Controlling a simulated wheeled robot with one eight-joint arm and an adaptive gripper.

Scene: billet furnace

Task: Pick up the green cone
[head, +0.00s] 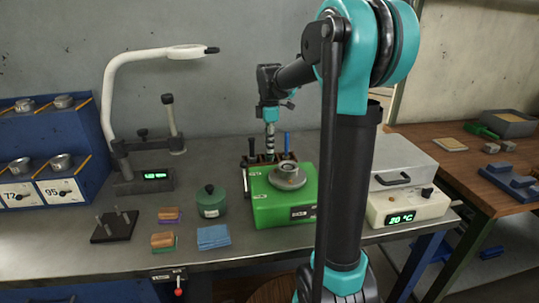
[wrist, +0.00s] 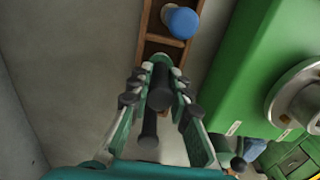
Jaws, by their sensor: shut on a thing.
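My gripper (wrist: 160,82) is in the middle of the wrist view, its green and grey fingers closed on a dark rod-shaped thing (wrist: 160,92). A pale greenish bit shows just beyond the fingertips. I cannot tell whether the held thing is the green cone; no clear green cone shows. In the head view my gripper (head: 270,145) points down over a brown wooden rack (head: 262,158), behind the green box. The rack (wrist: 146,50) also shows beyond the fingertips in the wrist view. Whether the held thing is still in the rack is unclear.
A blue-handled thing (head: 287,141) and a black-handled one (head: 252,148) stand at the rack. The green box (head: 270,206) with a metal dish (head: 288,177) is close in front. A green lidded pot (head: 211,204) stands left, a furnace (head: 403,160) right.

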